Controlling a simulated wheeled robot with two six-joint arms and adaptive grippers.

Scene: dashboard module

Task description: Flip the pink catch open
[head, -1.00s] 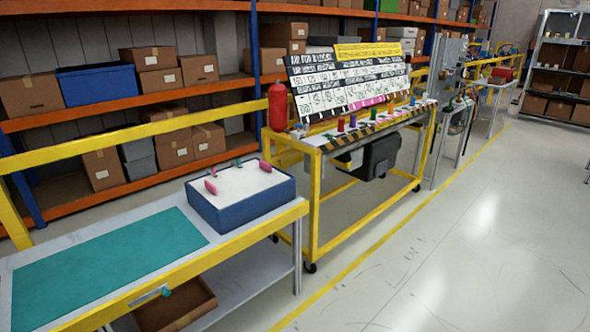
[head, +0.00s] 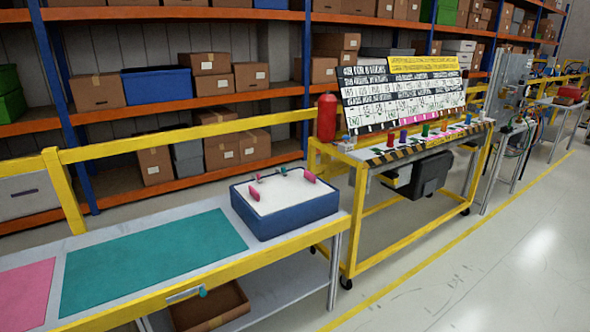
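A blue box-shaped module (head: 290,221) with a white top (head: 285,196) stands at the right end of the near workbench. Two pink upright pieces stand on its top: one at the left edge (head: 254,194) and one at the right edge (head: 310,177). I cannot tell which of them is the catch, or how far either is tilted. Small green pieces stand at the back of the top, one of them at the middle (head: 284,171). Neither of my grippers is in view.
The bench has a teal mat (head: 155,259), a pink mat (head: 22,294) and a yellow front rail (head: 215,283). A yellow-framed cart (head: 352,238) with a sign board (head: 405,92) and a red cylinder (head: 326,118) stands to the right. Open floor (head: 480,270) lies at the front right.

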